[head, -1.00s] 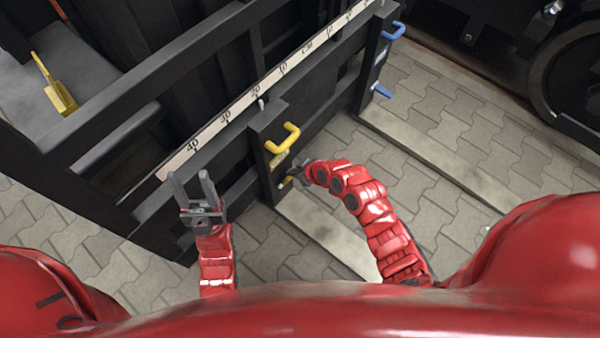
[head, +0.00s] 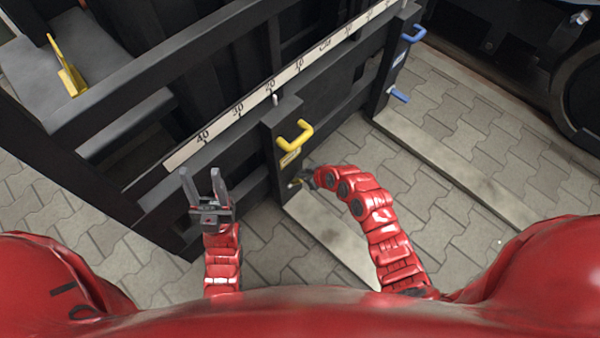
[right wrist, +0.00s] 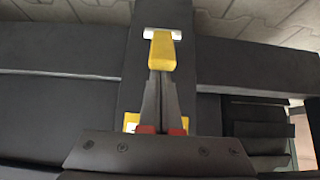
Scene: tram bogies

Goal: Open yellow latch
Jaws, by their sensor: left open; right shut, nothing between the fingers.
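A dark post on the black frame carries a yellow U-shaped handle (head: 296,137) near its top, with a yellow label (head: 289,158) below it. My right gripper (head: 297,183) is low at this post, below the label. In the right wrist view, its shut, empty fingers (right wrist: 161,76) point at a yellow latch (right wrist: 162,50) with a white base; the fingertips meet or overlap its near end, and contact is unclear. This lower latch is mostly hidden in the head view. My left gripper (head: 201,173) is open and empty, in front of the frame's scale strip.
A post farther right has a blue upper handle (head: 412,34) and a blue lower one (head: 398,96). A white numbered scale (head: 254,100) runs along the frame. Another yellow piece (head: 66,72) stands at the upper left. Paving (head: 465,120) is open at the right.

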